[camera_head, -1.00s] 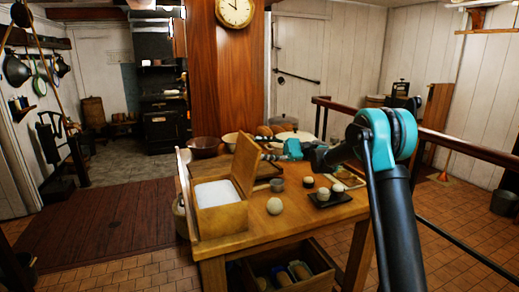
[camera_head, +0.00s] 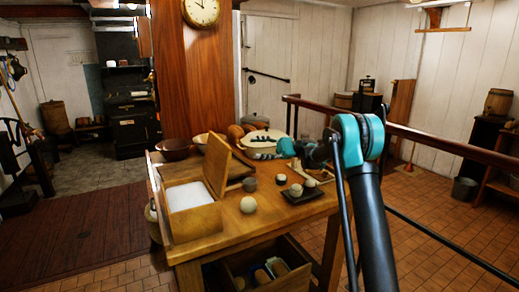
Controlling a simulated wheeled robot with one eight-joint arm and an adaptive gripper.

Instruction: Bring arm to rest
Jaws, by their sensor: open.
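My arm rises from the lower right, with a teal elbow joint (camera_head: 358,139), and its forearm reaches left over the back of the wooden table (camera_head: 235,236). My gripper (camera_head: 264,156) is at the far end of the forearm, small and partly hidden by it. It is open, and I see nothing held in it. It is close to the white dish (camera_head: 262,148) in the picture; I cannot tell the gap between them.
An open wooden box (camera_head: 194,222) with a white inside stands at the table's left. A pale ball (camera_head: 248,204), a grey cup (camera_head: 281,179) and a dark tray (camera_head: 303,197) with small pieces lie in front. A wooden rail (camera_head: 430,141) runs behind my arm at right.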

